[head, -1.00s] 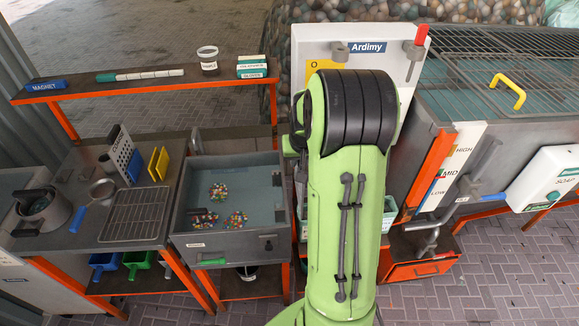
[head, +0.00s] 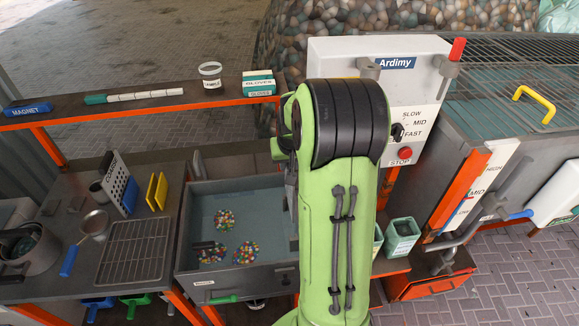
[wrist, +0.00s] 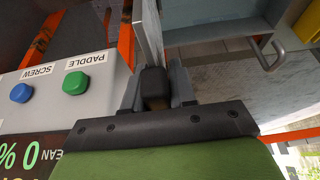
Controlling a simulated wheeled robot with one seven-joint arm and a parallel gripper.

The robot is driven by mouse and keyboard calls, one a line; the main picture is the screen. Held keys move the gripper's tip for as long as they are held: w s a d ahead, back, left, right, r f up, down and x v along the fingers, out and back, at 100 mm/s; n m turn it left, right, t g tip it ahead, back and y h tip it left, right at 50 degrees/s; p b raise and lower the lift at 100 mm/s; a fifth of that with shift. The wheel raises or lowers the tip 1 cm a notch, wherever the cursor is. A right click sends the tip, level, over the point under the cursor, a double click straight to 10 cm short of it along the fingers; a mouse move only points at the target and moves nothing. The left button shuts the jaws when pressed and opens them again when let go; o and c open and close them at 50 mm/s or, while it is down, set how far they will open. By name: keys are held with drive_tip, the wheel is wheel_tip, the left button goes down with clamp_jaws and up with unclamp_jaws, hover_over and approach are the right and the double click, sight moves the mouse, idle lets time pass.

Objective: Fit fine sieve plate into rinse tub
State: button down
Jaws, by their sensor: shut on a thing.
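My gripper (wrist: 155,90) is shut on the black grip of a thin grey plate, which I take to be the fine sieve plate (wrist: 150,32). The plate shows almost edge-on in the wrist view, so its mesh cannot be made out. In the head view my green arm hides most of the gripper and plate. The grey, open-topped rinse tub (head: 230,293) stands just left of my arm. It holds bluish water with several patches of coloured pellets. Whether the plate touches the tub cannot be told.
A perforated plate (head: 122,180), yellow plates (head: 156,190), a wire rack (head: 132,252) and a sieve with a blue handle (head: 93,223) are on the left bench. A shelf (head: 150,112) runs behind. The Ardimy panel (head: 420,75) rises behind my arm. Pale-green bins (head: 401,238) stand right.

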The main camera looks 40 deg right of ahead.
drive_tip(key=shift+f+b, duration=0.2)
drive_tip(key=shift+b, duration=0.35)
